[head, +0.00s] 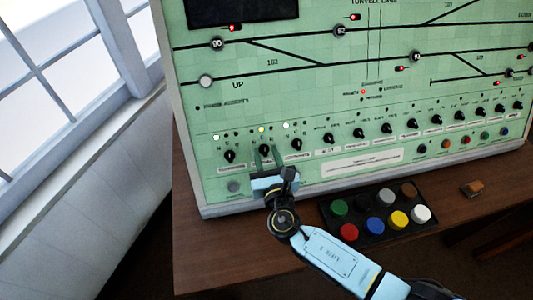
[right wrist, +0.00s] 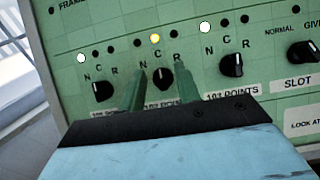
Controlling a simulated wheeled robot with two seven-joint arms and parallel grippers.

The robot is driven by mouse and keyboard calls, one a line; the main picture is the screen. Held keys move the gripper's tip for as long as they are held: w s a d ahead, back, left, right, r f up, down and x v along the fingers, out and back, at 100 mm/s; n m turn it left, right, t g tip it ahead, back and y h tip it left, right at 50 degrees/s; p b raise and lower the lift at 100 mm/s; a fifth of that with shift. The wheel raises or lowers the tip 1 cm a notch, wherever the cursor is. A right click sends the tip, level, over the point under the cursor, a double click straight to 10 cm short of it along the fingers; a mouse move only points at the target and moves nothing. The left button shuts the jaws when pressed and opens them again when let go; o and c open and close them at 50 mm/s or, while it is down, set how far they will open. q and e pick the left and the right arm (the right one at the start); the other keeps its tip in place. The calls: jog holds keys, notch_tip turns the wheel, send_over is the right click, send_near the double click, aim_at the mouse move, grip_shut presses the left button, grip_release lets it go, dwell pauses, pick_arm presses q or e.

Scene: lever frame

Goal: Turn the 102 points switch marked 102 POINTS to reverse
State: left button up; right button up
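The 102 points switch is a black rotary knob (right wrist: 163,79) on the green panel, with N, C and R above it; its label below is partly hidden by my gripper. Its pointer stands near upright, towards C, and the middle lamp (right wrist: 155,38) above it glows yellow. In the head view the knob (head: 264,149) is between my right gripper's fingers. My right gripper (head: 267,152) has its two green fingers apart, one on each side of the knob; it also shows in the right wrist view (right wrist: 162,72). Whether a finger touches the knob is unclear. My left gripper is not in view.
Similar knobs stand close by, one on the left (right wrist: 103,91) and one on the right (right wrist: 232,65), each with its left lamp lit white. A black box of coloured buttons (head: 375,232) and a small brown block (head: 472,188) are on the wooden desk (head: 225,240).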

jog(key=shift+w+a, duration=0.1)
jog(key=shift+w, duration=0.15)
grip_shut()
